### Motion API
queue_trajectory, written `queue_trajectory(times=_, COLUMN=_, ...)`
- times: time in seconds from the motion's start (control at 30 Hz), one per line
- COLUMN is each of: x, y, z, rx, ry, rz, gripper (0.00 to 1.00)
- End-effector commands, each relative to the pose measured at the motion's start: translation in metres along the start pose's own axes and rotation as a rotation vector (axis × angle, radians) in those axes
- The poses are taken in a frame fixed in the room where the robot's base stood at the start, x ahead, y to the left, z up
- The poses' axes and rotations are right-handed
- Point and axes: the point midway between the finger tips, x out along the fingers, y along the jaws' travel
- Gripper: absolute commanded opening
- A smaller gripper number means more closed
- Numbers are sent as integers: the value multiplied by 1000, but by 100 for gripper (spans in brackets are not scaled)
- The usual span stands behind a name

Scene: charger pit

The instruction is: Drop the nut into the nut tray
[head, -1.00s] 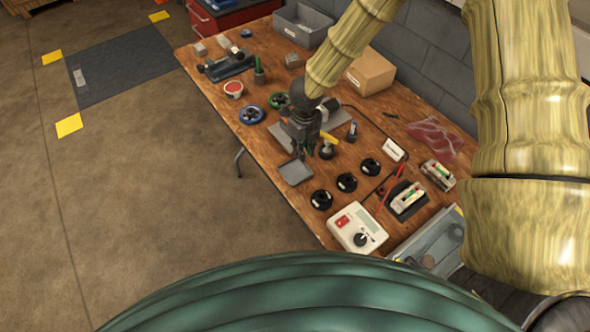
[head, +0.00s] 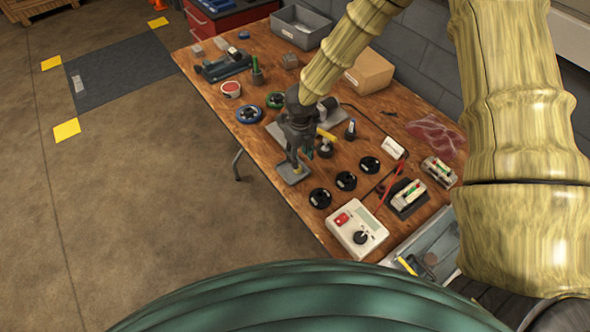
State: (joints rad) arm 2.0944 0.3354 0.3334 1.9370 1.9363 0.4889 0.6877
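A small grey tray (head: 287,179), which looks like the nut tray, lies flat near the front edge of the wooden bench. My gripper (head: 298,167) points down over this tray, with its fingertips at the tray's right half. They look low, but I cannot tell whether they touch it. A small yellowish spot shows at the fingertips. It may be the nut, but it is too small to be sure. I cannot tell whether the fingers are open or shut. The gripper hides part of the tray.
Several black round pieces (head: 346,181) stand right of the tray. A black-knobbed fixture (head: 325,149) stands close to the gripper's right. A white meter (head: 357,229) lies at the near end. Blue (head: 249,114) and green rings lie to the left. A cardboard box (head: 369,70) stands behind.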

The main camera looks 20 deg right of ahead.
Motion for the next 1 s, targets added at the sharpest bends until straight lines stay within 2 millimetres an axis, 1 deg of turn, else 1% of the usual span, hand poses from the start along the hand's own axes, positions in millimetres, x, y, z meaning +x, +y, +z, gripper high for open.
queue_trajectory(times=0.23, x=-2, y=0, z=0, rx=0, ry=-1, rz=0, gripper=43)
queue_trajectory(times=0.37, x=-12, y=0, z=1, rx=1, ry=-3, rz=0, gripper=43)
queue_trajectory(times=0.47, x=-25, y=-1, z=0, rx=1, ry=-4, rz=0, gripper=43)
queue_trajectory(times=0.8, x=-87, y=-1, z=-1, rx=2, ry=-4, rz=1, gripper=43)
queue_trajectory(times=0.9, x=-101, y=-1, z=-1, rx=1, ry=-4, rz=0, gripper=43)
queue_trajectory(times=1.0, x=-112, y=-1, z=-1, rx=2, ry=-4, rz=1, gripper=43)
